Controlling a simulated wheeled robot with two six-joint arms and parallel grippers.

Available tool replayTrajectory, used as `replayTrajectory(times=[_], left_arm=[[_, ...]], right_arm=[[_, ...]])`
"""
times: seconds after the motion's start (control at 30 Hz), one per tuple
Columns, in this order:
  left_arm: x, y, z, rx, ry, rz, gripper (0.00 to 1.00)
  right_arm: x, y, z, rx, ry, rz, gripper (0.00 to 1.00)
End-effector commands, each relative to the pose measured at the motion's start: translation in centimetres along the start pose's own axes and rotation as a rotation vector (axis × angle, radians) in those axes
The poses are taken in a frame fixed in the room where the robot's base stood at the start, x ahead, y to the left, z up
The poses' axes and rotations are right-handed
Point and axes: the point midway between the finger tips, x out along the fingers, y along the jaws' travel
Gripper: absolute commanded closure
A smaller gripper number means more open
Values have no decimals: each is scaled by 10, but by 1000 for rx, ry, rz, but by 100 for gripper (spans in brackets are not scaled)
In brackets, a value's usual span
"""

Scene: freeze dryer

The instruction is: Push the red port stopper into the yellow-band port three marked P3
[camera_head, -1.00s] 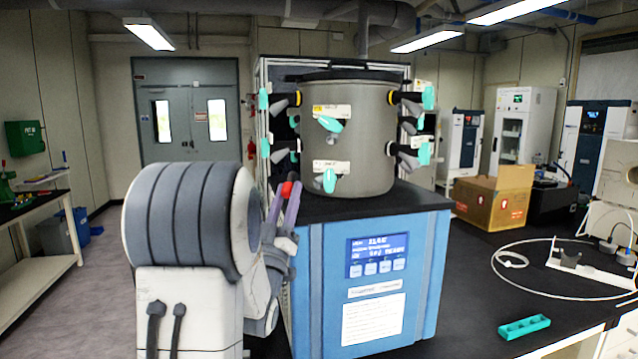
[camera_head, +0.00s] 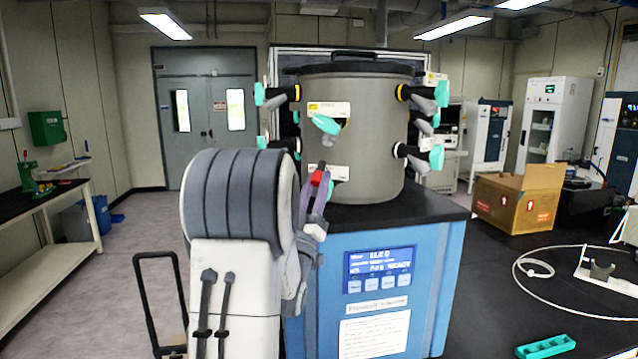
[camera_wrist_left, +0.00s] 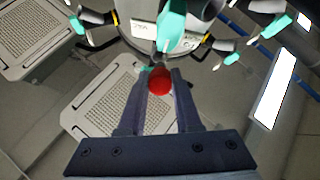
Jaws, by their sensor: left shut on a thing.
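My left gripper (camera_head: 317,186) is shut on the red port stopper (camera_head: 318,177) in front of the lower part of the grey drum. In the left wrist view the red stopper (camera_wrist_left: 159,82) sits between the two fingertips of the left gripper (camera_wrist_left: 160,90). The grey drum (camera_head: 372,140) carries several ports with black stubs and teal handles. Yellow bands show on the upper left port (camera_head: 296,92) and upper right port (camera_head: 402,92). A front port with a teal handle (camera_head: 326,124) sits under a label. I cannot read a P3 mark. My right gripper is not in view.
The drum stands on a blue freeze dryer (camera_head: 425,262) with a display panel. A cardboard box (camera_head: 515,200), a white cable loop and a teal rack (camera_head: 545,346) lie on the black bench (camera_head: 480,300) at right. A black trolley handle (camera_head: 137,295) stands at lower left.

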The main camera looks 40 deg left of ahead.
Motion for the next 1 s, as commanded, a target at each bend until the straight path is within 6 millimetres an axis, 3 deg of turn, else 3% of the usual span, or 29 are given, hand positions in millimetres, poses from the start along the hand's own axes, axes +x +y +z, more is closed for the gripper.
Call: replayTrajectory(times=[0.27, 0.6, 1.0], left_arm=[[23, 2, -2, -1, 1, 2, 100], [40, 3, 1, -2, 1, 4, 100], [43, 3, 2, -3, 0, 4, 100]], right_arm=[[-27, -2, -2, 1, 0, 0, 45], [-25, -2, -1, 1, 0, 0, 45], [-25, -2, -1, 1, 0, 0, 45]])
